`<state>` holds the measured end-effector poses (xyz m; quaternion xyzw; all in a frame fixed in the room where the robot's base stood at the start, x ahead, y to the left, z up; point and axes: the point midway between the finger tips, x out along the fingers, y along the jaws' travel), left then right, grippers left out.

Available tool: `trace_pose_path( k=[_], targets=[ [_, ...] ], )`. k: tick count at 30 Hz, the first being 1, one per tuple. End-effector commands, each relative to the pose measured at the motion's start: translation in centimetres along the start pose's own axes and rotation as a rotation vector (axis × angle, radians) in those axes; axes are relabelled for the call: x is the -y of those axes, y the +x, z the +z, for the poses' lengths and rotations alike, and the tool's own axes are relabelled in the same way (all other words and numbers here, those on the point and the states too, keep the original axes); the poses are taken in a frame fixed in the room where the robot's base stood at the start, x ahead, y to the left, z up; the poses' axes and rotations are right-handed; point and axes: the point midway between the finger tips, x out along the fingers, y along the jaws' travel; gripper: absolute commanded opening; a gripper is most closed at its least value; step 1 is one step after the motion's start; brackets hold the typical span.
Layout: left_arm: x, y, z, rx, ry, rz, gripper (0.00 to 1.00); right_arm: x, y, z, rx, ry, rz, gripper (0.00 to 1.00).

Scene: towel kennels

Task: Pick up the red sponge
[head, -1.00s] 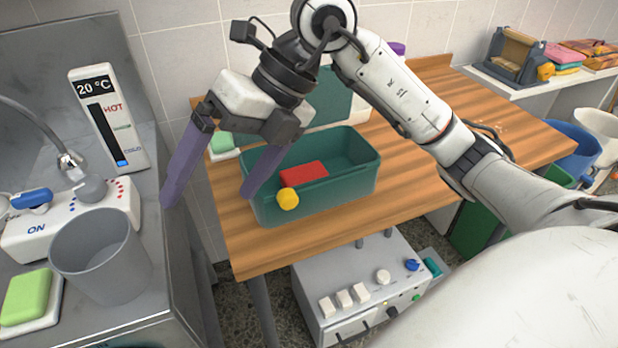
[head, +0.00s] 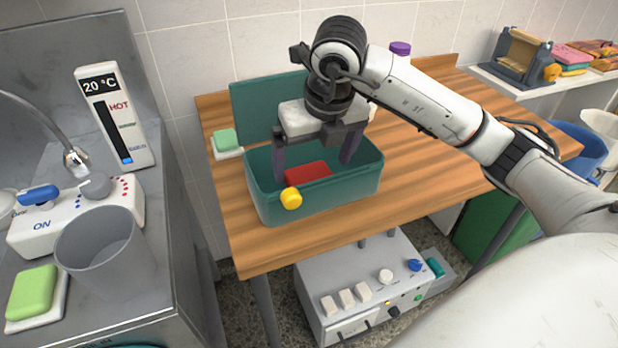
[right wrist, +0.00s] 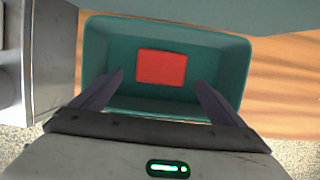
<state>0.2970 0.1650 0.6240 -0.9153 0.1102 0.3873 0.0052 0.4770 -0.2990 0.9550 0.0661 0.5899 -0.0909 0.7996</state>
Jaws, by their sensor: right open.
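The red sponge (head: 308,172) lies inside the open green box on the wooden table. It also shows whole in the right wrist view (right wrist: 162,67), flat on the box floor. My right gripper (head: 312,172) is open, with its fingers reaching down into the box, one to each side of the sponge in the head view. In the right wrist view its fingertips (right wrist: 160,76) stand wide apart with the sponge between and slightly beyond them. The gripper holds nothing. My left gripper is not in view.
The green box (head: 320,205) has a raised lid behind it and a yellow knob (head: 291,198) in front. A green sponge on a dish (head: 226,141) sits left of it. A sink counter with a grey cup (head: 100,250) stands at far left.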

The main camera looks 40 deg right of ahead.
Motion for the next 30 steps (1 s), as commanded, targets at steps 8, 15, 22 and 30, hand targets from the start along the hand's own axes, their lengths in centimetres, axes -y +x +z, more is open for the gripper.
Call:
trace_pose_path(
  k=[8,15,22,30],
  targets=[
    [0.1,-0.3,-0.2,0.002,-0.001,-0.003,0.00,0.2,3.6,0.6,-0.004,0.000,0.001,0.94],
    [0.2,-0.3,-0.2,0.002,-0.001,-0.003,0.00,0.1,5.2,0.6,0.000,-0.002,0.002,0.94],
    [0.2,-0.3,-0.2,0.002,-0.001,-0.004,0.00,0.1,5.2,0.6,0.000,-0.001,0.002,0.82],
    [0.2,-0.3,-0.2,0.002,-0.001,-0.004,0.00,0.1,5.2,0.6,0.000,-0.001,0.002,0.50]
  ],
)
